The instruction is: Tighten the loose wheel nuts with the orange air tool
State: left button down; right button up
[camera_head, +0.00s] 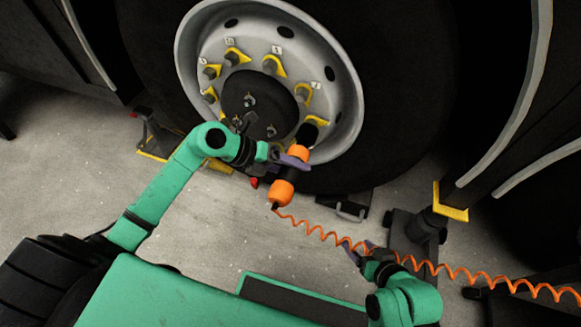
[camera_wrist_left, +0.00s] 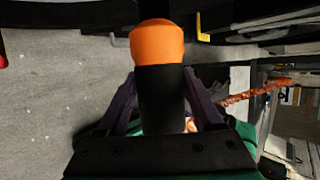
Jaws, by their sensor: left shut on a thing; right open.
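The orange air tool (camera_head: 283,192) has a black grip and a black socket at its upper end. My left gripper (camera_head: 290,162) is shut on its black grip; the tool also shows between the fingers in the left wrist view (camera_wrist_left: 157,45). The socket end is at the lower right of the wheel rim (camera_head: 347,135), over or close to a nut there; contact cannot be told. Several wheel nuts with yellow pointers (camera_head: 271,65) ring the black hub (camera_head: 250,97); some are hidden by my arm and the tool. My right gripper (camera_head: 356,250) is open and empty near the hose.
An orange coiled hose (camera_head: 455,271) runs from the tool to the right, past my right gripper. A black stand with a yellow edge (camera_head: 451,205) stands right of the tyre (camera_head: 405,90). Another stand (camera_head: 153,140) is at left.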

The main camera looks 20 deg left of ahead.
aim_at(278, 176)
pick_arm(q)
jog(key=shift+w+d+r, duration=0.1)
jog(key=shift+w, duration=0.85)
jog(key=shift+w+d+r, duration=0.1)
jog(key=shift+w, duration=0.8)
jog(key=shift+w+p, duration=0.35)
dwell(2.6)
jog(key=shift+a, duration=0.1)
dwell(0.5)
jog(key=shift+s+a+p, duration=0.2)
jog(key=shift+s+p, duration=1.85)
jog(key=shift+s, duration=1.7)
jog(key=shift+f, duration=0.1)
